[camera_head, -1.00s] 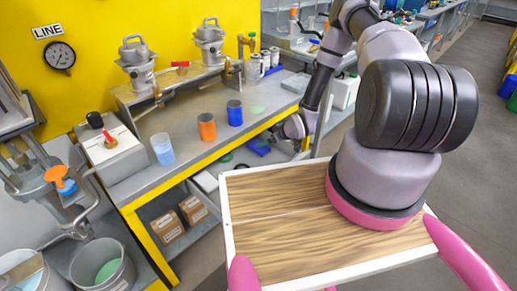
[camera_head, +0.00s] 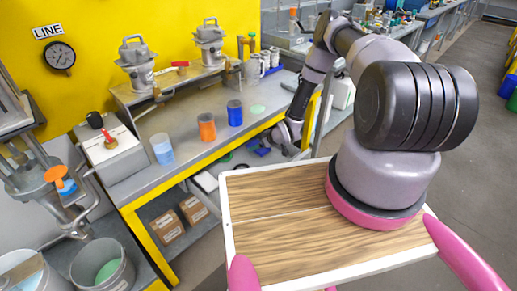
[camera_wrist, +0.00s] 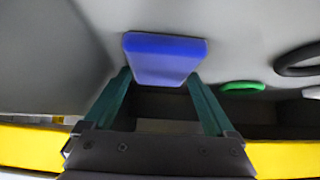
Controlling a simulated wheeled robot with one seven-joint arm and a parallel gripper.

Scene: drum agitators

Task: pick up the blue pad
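The blue pad (camera_wrist: 165,60) lies flat on a grey surface in the wrist view. In the head view it is a small blue patch (camera_head: 262,151) under the front of the bench, partly hidden by my arm. My gripper (camera_wrist: 160,77) is open, with its two teal fingers spread. The fingertips are at the left and right of the pad's near end. I cannot tell whether they touch it. In the head view my gripper's fingers are hidden behind the bench edge and my arm.
A green item (camera_wrist: 242,87) and a black curved handle (camera_wrist: 298,60) lie right of the pad. A yellow bar (camera_wrist: 285,158) crosses the wrist view near my gripper. The bench (camera_head: 190,155) above holds blue (camera_head: 235,113) and orange (camera_head: 207,127) cups. Cardboard boxes (camera_head: 167,226) sit on the lower shelf.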

